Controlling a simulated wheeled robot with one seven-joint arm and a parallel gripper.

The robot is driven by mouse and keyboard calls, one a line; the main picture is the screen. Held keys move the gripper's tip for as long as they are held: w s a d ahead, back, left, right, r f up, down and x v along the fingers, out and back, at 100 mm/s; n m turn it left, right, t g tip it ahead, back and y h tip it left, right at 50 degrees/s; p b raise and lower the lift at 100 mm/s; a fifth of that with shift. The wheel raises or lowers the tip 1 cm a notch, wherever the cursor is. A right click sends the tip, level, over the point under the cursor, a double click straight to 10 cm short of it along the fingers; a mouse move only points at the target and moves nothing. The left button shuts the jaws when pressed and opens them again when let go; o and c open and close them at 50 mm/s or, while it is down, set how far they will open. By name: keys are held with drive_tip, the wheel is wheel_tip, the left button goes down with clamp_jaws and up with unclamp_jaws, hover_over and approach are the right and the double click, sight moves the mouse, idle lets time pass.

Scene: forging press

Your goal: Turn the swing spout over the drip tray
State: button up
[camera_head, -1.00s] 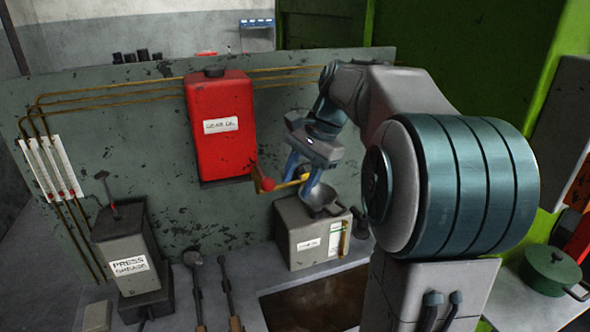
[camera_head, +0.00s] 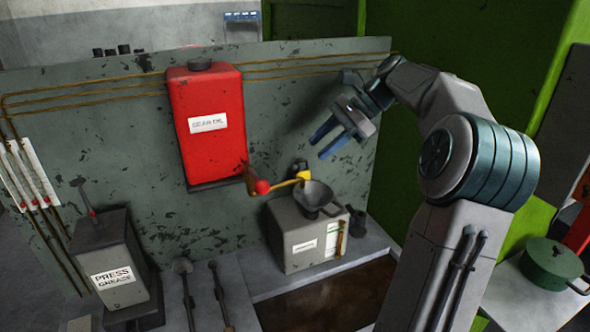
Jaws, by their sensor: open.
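The swing spout (camera_head: 284,184) is a thin brass-yellow pipe below the red gear oil tank (camera_head: 207,125), with a red ball (camera_head: 262,187) near its left end. It points right, and its yellow tip is at the rim of the dark funnel (camera_head: 316,196) on the grey box (camera_head: 292,241). A brown, shallow rectangular area (camera_head: 325,303) in the bench in front of the box looks like the drip tray; my arm hides its right part. My gripper (camera_head: 320,147) is open and empty, above and right of the spout, apart from it.
A press grease box (camera_head: 112,262) with a lever stands at the left. Long-handled tools (camera_head: 187,285) lie on the bench between it and the brown area. A green pot (camera_head: 552,262) stands at the right. Brass pipes run along the panel (camera_head: 310,100) behind.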

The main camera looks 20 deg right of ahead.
sight(294, 169)
drive_tip(key=x, duration=0.9)
drive_tip(key=shift+a+f, duration=0.15)
clamp_jaws()
